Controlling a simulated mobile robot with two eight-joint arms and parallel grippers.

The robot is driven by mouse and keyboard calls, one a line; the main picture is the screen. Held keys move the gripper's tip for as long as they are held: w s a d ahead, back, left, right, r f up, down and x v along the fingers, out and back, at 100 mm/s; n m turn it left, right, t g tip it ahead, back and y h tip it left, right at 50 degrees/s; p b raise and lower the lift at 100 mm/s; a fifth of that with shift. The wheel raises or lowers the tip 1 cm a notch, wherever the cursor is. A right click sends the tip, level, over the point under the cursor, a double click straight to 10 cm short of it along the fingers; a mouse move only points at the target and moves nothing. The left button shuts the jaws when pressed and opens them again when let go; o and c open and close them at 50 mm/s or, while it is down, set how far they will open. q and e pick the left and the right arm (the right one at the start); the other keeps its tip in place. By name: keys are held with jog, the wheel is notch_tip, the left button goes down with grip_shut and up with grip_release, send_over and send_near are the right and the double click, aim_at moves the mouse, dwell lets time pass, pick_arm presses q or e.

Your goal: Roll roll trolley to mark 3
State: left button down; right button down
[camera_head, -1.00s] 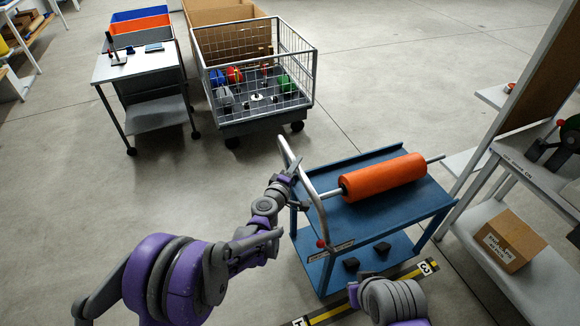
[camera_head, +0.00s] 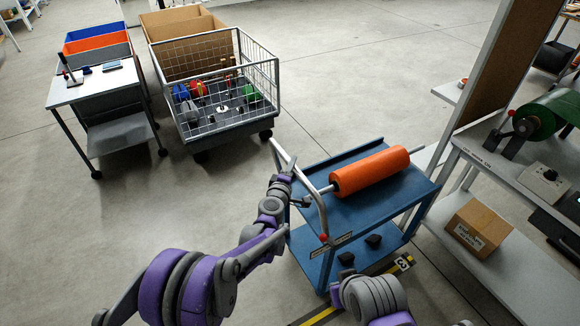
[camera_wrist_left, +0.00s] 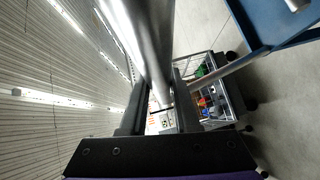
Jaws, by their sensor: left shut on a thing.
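The roll trolley (camera_head: 345,212) is a blue two-shelf cart carrying an orange roll (camera_head: 372,171) on a shaft. Its bent grey push handle (camera_head: 308,180) rises on the left side. My left gripper (camera_head: 284,186) is shut on this handle. In the left wrist view the thick tube (camera_wrist_left: 150,45) runs between the fingers of my left gripper (camera_wrist_left: 157,112). The floor label 3 (camera_head: 404,263) sits on a yellow-black strip just in front of the trolley's lower shelf. The trolley stands behind the strip. Part of my right arm shows at the bottom, but its gripper does not.
A grey bench (camera_head: 510,275) with a cardboard box (camera_head: 478,228) on its lower shelf stands close at the trolley's right. A wire mesh cart (camera_head: 228,118) and a small table (camera_head: 95,84) stand at the back left. The floor behind the trolley is clear.

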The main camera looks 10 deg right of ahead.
pick_arm(q)
jog(key=shift+d+r, duration=0.1)
jog(key=shift+d, duration=0.05)
jog(key=c, duration=0.7)
grip_release()
jog(key=shift+w+d, duration=0.1)
jog(key=shift+d, duration=0.05)
jog(key=shift+o, duration=0.2)
jog(key=v, duration=1.1)
